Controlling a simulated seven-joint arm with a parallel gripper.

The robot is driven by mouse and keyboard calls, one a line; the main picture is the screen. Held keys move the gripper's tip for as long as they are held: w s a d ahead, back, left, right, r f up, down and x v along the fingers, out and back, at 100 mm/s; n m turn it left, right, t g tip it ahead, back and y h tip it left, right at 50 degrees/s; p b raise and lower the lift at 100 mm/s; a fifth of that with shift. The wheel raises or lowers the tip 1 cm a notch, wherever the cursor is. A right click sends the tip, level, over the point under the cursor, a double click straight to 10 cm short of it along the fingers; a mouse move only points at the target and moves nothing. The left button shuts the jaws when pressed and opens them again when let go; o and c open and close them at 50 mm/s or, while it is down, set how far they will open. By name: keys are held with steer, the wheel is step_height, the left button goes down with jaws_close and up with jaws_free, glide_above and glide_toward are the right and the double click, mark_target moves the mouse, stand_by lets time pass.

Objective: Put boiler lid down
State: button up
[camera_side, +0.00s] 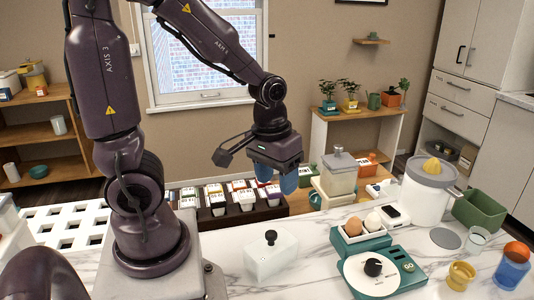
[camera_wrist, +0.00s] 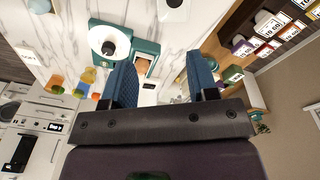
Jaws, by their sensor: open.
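My gripper (camera_side: 277,178) is open and empty, with blue fingers pointing down, high above the back of the counter. In the wrist view its fingers (camera_wrist: 160,78) stand wide apart with nothing between them. A teal appliance marked GO (camera_side: 408,267) has a round white disc with a black knob (camera_side: 361,282) on its front part; the disc also shows in the wrist view (camera_wrist: 98,38). A pale box-shaped cover with a black knob (camera_side: 277,266) sits flat on the marble left of the appliance. I cannot tell which of the two knobbed pieces is the boiler lid.
A teal egg holder (camera_side: 349,240) with eggs is behind the disc. A juicer (camera_side: 424,198), cream container (camera_side: 338,176), yellow cup (camera_side: 460,275) and blue-orange bottle (camera_side: 511,270) stand nearby. A rack of labelled boxes (camera_side: 262,211) is behind the counter. Marble around the box-shaped cover is clear.

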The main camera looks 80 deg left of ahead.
steer(key=s+d+r+m+t, duration=0.2)
steer(key=r+m, duration=0.1)
steer(key=r, duration=0.3)
steer(key=s+d+r+m+t, duration=0.2)
steer(key=d+r+m, duration=0.1)
steer(key=r, duration=0.3)
steer(key=shift+d+r, duration=0.15)
steer(key=shift+d, duration=0.05)
